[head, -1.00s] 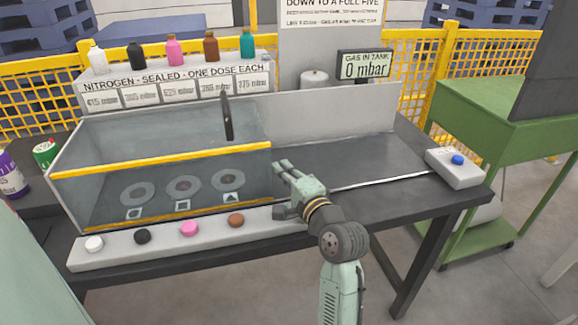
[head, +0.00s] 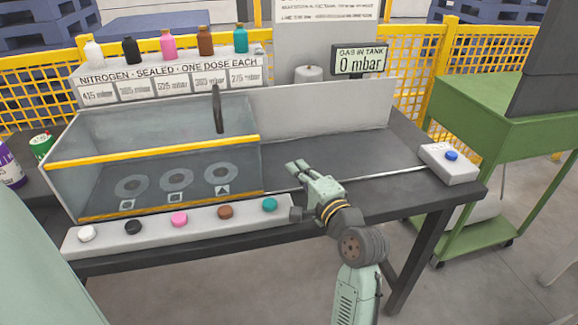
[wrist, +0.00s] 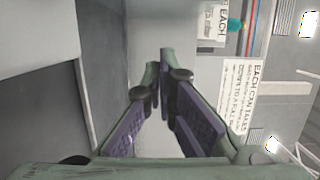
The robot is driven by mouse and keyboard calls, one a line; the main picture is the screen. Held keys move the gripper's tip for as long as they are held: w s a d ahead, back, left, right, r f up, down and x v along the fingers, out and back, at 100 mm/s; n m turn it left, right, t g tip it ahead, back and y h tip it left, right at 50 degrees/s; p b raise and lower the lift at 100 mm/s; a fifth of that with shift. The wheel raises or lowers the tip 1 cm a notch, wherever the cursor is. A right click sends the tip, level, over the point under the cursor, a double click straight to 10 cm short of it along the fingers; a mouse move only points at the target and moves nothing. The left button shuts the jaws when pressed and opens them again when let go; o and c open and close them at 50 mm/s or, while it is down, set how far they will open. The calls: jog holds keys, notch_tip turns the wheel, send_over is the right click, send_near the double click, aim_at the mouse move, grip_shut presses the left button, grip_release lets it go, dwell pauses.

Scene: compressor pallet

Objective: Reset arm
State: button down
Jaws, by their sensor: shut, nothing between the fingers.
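My arm reaches up from the bottom right of the head view, and my gripper (head: 294,166) is over the dark bench top (head: 350,165), just right of the glass case. It is shut and holds nothing. In the wrist view my gripper's fingers (wrist: 160,80) converge, with a light grey panel beyond them. A row of buttons runs along the bench's front strip: white (head: 86,233), black (head: 133,227), pink (head: 179,219), brown (head: 225,211) and teal (head: 269,204). The teal one shows just left of my wrist.
The glass case (head: 150,152) with yellow edges holds several round discs. Coloured bottles (head: 166,45) stand behind it. A display (head: 361,60) reads "0 mbar". The bench's right part is clear.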

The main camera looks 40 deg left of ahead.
jog(key=b+v, duration=0.1)
jog(key=v, duration=0.5)
jog(key=shift+s+a, duration=0.1)
